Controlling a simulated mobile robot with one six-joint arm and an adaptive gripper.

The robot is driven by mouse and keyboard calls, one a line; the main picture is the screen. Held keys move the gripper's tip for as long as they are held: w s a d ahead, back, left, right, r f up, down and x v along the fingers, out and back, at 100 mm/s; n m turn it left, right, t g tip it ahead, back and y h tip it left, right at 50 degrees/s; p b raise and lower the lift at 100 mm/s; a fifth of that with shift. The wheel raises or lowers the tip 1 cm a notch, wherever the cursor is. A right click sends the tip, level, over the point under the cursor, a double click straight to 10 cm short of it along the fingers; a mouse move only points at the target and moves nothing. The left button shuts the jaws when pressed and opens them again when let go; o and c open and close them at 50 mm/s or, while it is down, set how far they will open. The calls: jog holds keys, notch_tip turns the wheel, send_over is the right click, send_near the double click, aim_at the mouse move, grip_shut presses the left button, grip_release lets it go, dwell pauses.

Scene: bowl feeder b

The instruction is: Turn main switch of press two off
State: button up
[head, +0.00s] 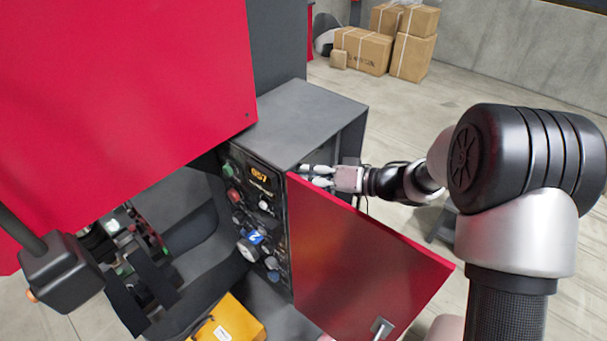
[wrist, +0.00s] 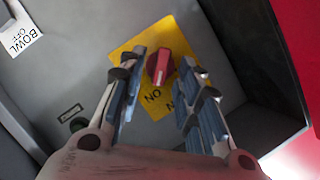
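The main switch is a red rotary knob (wrist: 160,67) on a yellow plate (wrist: 127,58) fixed to a grey panel in the wrist view. Part of the lettering "ON" shows upside down below the knob. My gripper (wrist: 158,80) is open, with one finger on each side of the knob. Gaps show between the fingers and the knob, and I cannot tell the distance in depth. In the head view my gripper (head: 313,175) reaches behind the open red door (head: 360,260) into the grey cabinet, and the knob is hidden there.
A control panel (head: 258,215) with a lit display, several knobs and a blue "2" label faces left of the door. A red surface (wrist: 298,40) borders the right.

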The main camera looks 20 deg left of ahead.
jog(key=shift+c, duration=0.6)
grip_shut()
